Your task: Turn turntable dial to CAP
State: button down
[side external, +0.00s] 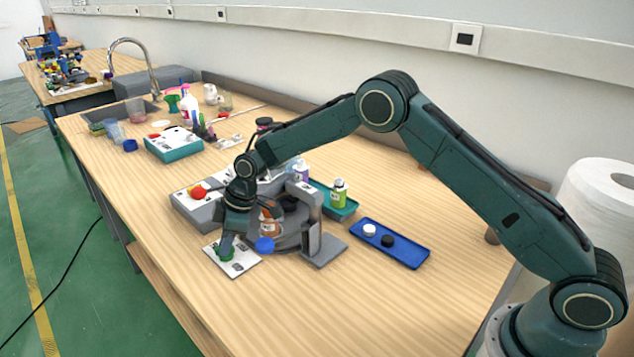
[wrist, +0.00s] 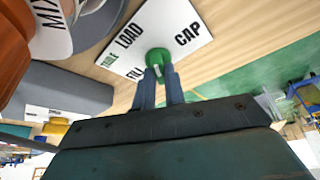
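The turntable dial is a green knob (wrist: 158,57) on a white plate (wrist: 201,17) marked TABLE, LOAD, FILL and CAP. A pale mark shows on the knob between the fingertips. In the side view my gripper (side external: 226,250) reaches down to the plate (side external: 240,266) at the table's front edge, partly covering the knob.
The grey turntable machine (side external: 310,210) stands right beside the plate, with an orange bottle (side external: 268,218) and a blue cap (side external: 264,245) near my gripper. A grey box with a red button (side external: 198,192) is to the left. A blue tray (side external: 408,252) with two caps lies right.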

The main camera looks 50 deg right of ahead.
jog(key=shift+m, duration=0.3)
jog(key=shift+s+m+t+h, duration=0.1)
jog(key=shift+m+t+h, duration=0.5)
jog(key=shift+m, duration=1.4)
jog(key=c, duration=1.5)
grip_release()
jog(key=shift+o, duration=0.2)
jog(key=shift+r, duration=0.1)
jog(key=v, duration=1.3)
jog(key=shift+s+r, duration=0.2)
jog(key=shift+r, duration=0.05)
jog(key=shift+d, duration=0.1)
